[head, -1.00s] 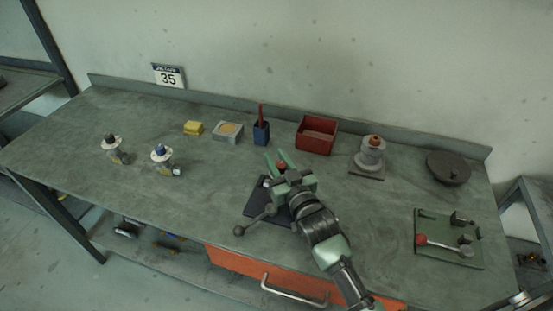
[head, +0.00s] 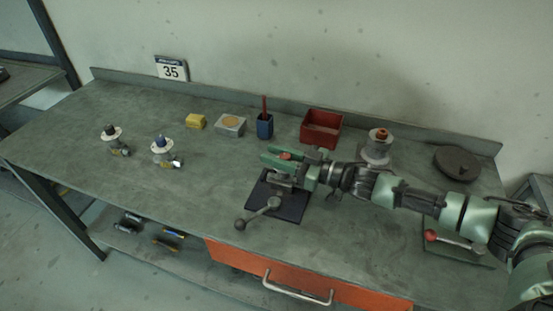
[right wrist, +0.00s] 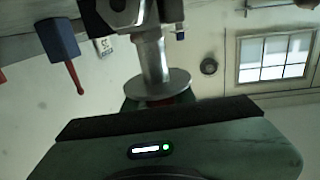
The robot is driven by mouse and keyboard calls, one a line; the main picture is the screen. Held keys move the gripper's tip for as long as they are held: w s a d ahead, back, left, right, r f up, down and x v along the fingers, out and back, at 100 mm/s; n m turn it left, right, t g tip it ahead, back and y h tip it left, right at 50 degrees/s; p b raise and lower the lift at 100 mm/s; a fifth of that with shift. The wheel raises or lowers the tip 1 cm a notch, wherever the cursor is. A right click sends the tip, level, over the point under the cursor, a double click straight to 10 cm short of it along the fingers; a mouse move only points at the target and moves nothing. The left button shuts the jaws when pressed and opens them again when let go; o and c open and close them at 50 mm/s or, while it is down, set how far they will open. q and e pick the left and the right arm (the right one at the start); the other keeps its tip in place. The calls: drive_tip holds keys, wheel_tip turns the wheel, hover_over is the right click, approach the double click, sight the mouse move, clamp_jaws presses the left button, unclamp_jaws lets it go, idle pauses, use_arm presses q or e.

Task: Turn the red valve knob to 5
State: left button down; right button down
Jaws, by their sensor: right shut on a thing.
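The red valve knob (head: 286,155) sits on top of a valve held above a dark base plate (head: 291,207) with a ball-ended lever (head: 258,213). My right gripper (head: 270,154) reaches in from the right, its green fingers on either side of the knob, shut on it. In the right wrist view, a pale round disc (right wrist: 157,84) on a metal stem stands against the gripper, with a bit of red at its edge. The knob is mostly hidden there, and any numbers on the dial are too small to read. My left gripper is not in view.
Valves with a dark knob (head: 110,132) and a blue knob (head: 161,143) stand at left. Behind are a yellow block (head: 196,121), blue cup (head: 264,127) and red bin (head: 321,129). A grey fixture (head: 376,149) stands near my arm. The table's front left is clear.

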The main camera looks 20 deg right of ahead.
drive_tip(key=n+g+y, duration=0.1)
drive_tip(key=n+g+y+b, duration=0.1)
drive_tip(key=g, duration=0.1)
drive_tip(key=n+g+b, duration=0.1)
drive_tip(key=g, duration=0.1)
drive_tip(key=shift+s+a+f+n+y, duration=0.15)
drive_tip(key=shift+s+a+n+y, duration=0.15)
drive_tip(key=shift+n+y, duration=0.1)
drive_tip(key=n+g+b, duration=0.1)
drive_tip(key=g+b, duration=0.1)
drive_tip(key=s+n+g+y+b, duration=0.1)
drive_tip(key=n+g+b, duration=0.1)
drive_tip(key=g+b, duration=0.1)
drive_tip(key=shift+a, duration=0.15)
drive_tip(key=shift+s+n+g+b, duration=0.15)
drive_tip(key=shift+n+g+b, duration=0.7)
drive_tip(key=shift+g, duration=0.45)
drive_tip(key=c, duration=1.1)
unclamp_jaws()
drive_tip(key=shift+r, duration=0.2)
drive_tip(key=shift+c, duration=0.2)
